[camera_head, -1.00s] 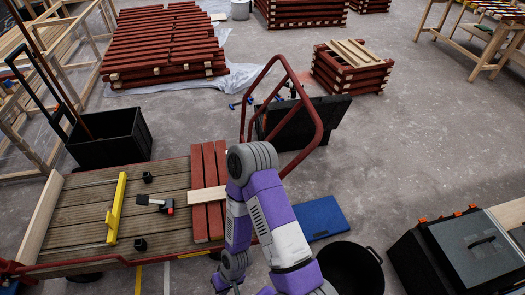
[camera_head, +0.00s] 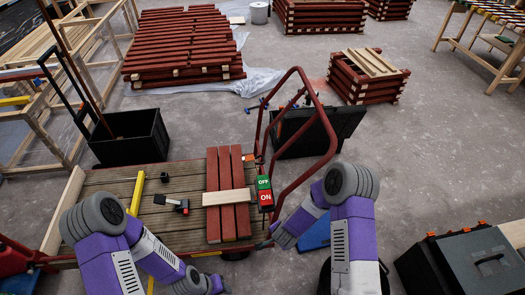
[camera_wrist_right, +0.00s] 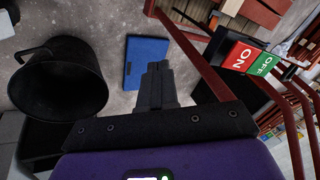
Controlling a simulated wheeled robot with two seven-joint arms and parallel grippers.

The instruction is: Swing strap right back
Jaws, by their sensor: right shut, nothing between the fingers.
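No loose strap is plain to me. A pale wooden strip (camera_head: 229,197) lies across several red battens (camera_head: 227,224) on the slatted deck of a cart. A red and green ON/OFF piece (camera_head: 265,194) stands at the right end of the deck, by the cart's red tube handle (camera_head: 329,140). It also shows in the right wrist view (camera_wrist_right: 250,59). My right gripper (camera_wrist_right: 157,70) is shut and empty, apart from the ON/OFF piece. In the head view it is low, near the handle's foot. My left arm reaches in low at left; its fingers are not clear.
A black bin (camera_head: 128,138) stands behind the deck at left. A black bucket (camera_wrist_right: 60,75) and a blue mat (camera_wrist_right: 147,62) are on the floor near my right gripper. A black toolbox (camera_head: 482,257) is at lower right. Stacked red battens (camera_head: 183,48) lie behind.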

